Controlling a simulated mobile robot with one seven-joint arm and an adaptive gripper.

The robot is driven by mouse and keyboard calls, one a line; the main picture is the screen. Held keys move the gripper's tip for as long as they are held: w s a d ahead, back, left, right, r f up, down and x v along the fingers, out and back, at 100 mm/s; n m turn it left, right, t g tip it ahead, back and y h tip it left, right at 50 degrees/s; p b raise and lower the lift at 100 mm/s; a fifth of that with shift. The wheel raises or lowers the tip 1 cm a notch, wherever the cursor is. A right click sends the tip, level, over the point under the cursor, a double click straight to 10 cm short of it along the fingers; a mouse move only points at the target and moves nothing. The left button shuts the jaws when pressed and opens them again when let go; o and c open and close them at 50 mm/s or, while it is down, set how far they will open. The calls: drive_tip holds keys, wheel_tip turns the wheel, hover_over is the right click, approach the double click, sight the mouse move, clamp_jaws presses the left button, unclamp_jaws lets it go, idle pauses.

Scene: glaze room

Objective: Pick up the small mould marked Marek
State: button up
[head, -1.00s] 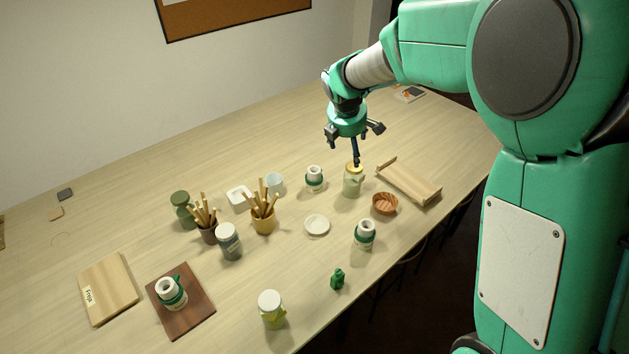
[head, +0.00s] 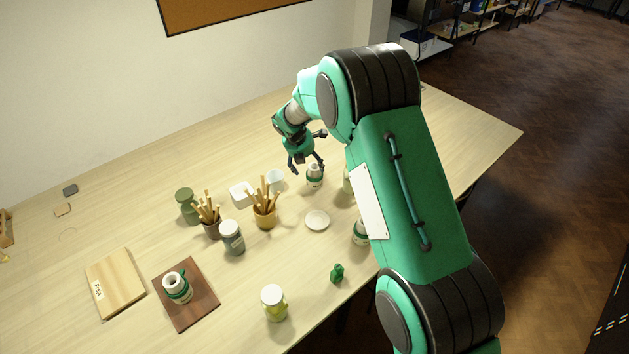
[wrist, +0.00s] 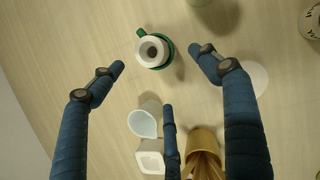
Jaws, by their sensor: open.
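Three white moulds with green bands show in the head view; no name is legible on any. One mould (head: 315,178) stands mid-table under my gripper (head: 307,169). In the wrist view it seems to be this mould (wrist: 150,52), its round hole facing up, between the open fingertips of my gripper (wrist: 157,60), with nothing gripped. A second mould (head: 177,288) stands on a dark brown board (head: 193,319) at the front left. A third mould (head: 359,233) is partly hidden by my arm.
A white cup (head: 274,178), a white square dish (head: 240,193) and a yellow pot of sticks (head: 264,218) stand left of the near mould. A white saucer (head: 317,220) lies in front. My arm hides part of a pale jar (head: 348,184).

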sight(312, 171)
drive_tip(key=shift+f, duration=0.1)
idle(0.3)
drive_tip(key=shift+x, duration=4.2)
drive_tip(key=shift+w+f, duration=0.1)
drive_tip(key=shift+w, duration=0.05)
drive_tip(key=shift+f, duration=0.25)
drive_tip(key=shift+w+p+x, duration=0.1)
drive_tip(key=shift+p+x, duration=0.1)
drive_tip(key=shift+x, duration=0.95)
drive_tip(key=shift+w+p+x, duration=0.15)
drive_tip(key=shift+p+x, duration=0.05)
drive_tip(key=shift+x, duration=0.9)
drive_tip(key=shift+r, duration=0.1)
drive_tip(key=shift+c, duration=0.2)
drive_tip(key=c, duration=1.3)
